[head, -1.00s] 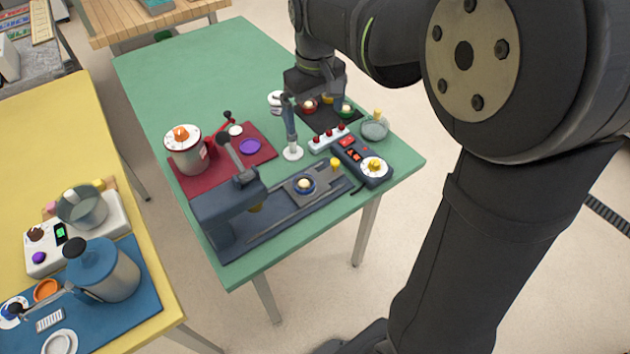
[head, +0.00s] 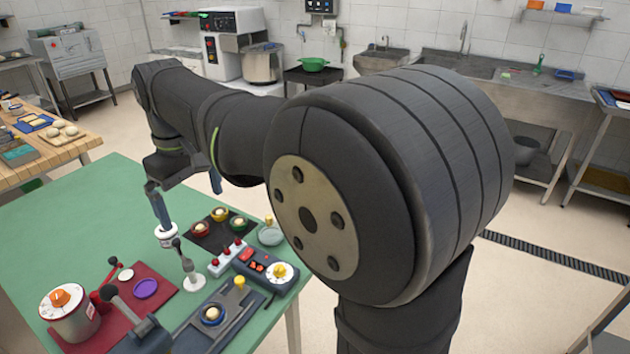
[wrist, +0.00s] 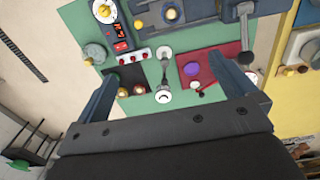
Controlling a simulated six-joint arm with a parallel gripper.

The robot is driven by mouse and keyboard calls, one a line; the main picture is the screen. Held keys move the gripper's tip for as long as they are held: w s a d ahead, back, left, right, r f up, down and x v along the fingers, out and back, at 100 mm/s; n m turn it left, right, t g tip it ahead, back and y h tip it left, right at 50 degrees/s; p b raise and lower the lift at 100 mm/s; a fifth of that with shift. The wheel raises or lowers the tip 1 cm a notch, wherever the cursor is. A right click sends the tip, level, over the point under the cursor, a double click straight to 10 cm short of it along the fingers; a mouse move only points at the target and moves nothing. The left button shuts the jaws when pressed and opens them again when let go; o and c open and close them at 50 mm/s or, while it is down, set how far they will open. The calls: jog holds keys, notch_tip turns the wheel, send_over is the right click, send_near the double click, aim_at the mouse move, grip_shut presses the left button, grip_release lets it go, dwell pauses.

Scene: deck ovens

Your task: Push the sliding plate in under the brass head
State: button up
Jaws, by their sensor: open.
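The dark sliding plate (head: 200,322) lies on the rail of the press, with a pale ball in a blue ring on it and a yellow knob (head: 240,282) at its outer end. The plate also shows at the top of the wrist view (wrist: 185,18). The press body (head: 150,338) is cut off at the bottom of the head view. The brass head is not visible now. My gripper (head: 187,193) is open and empty above the green table, beyond the press and apart from the plate. Its two fingers also show in the wrist view (wrist: 168,77).
A white-based stand (head: 194,281) rises between my gripper and the press. A control box with a dial (head: 265,270) and a red-button strip (head: 228,258) stand right of it. A dark mat with bowls (head: 215,236) and a red mat with a pot (head: 70,312) are nearby.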

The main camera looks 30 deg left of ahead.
jog(key=shift+f, duration=0.1)
jog(key=c, duration=1.2)
jog(key=m, duration=0.9)
send_over(239, 279)
notch_tip(239, 279, down, 12)
notch_tip(239, 279, down, 17)
jog(key=shift+r, duration=0.15)
jog(key=shift+c, duration=0.3)
